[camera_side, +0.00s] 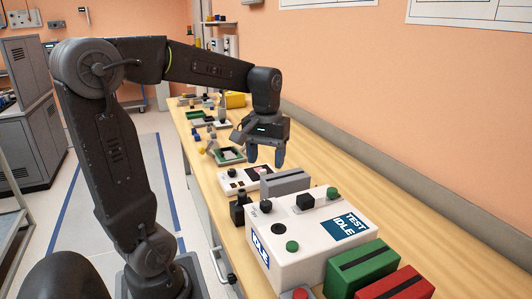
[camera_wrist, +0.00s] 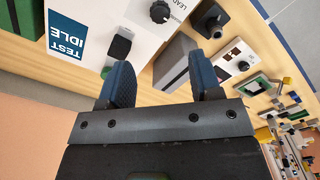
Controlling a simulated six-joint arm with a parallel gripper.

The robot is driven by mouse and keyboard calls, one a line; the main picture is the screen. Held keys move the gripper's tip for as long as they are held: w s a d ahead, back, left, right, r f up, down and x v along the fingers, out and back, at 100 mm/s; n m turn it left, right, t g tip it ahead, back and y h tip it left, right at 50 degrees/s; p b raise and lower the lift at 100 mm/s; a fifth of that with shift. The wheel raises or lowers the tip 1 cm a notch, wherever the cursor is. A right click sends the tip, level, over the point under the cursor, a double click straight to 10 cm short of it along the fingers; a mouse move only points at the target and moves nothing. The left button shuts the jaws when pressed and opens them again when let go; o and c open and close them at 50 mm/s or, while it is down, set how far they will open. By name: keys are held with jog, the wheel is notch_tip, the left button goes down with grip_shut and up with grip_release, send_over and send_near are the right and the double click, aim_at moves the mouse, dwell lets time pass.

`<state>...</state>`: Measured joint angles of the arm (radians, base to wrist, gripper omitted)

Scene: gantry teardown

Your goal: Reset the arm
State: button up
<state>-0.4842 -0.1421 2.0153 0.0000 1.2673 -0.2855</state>
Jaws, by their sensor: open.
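My gripper (camera_side: 266,158) hangs from my arm above the wooden bench, fingers pointing down. It also shows in the wrist view (camera_wrist: 162,85), its two blue fingers apart with nothing held between them. In the side view it is above and behind a grey block (camera_side: 286,183) and near a small white panel (camera_side: 246,178) with a black knob. A white test box (camera_side: 300,240) labelled "TEST IDLE" stands nearer the camera, with black and green knobs on top; part of it shows in the wrist view (camera_wrist: 92,22).
A green block (camera_side: 362,267) and a red block (camera_side: 397,284) lie at the near end of the bench. Small fixtures, a green-framed tray (camera_side: 228,156) and a yellow bin (camera_side: 235,100) are farther back. The bench's right strip (camera_side: 370,180) is bare, along the wall.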

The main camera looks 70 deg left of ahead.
jog(key=shift+r, duration=0.55)
jog(key=s+d+f+m+t, duration=0.1)
jog(key=s+d+m+t, duration=0.1)
jog(key=s+d+m, duration=0.2)
jog(key=s+d+f+m+t, duration=0.1)
jog(key=s+d+m+t, duration=0.2)
jog(key=d, duration=0.7)
jog(key=shift+s+d+m+t, duration=0.25)
jog(key=shift+s+m, duration=0.35)
jog(key=shift+m, duration=0.3)
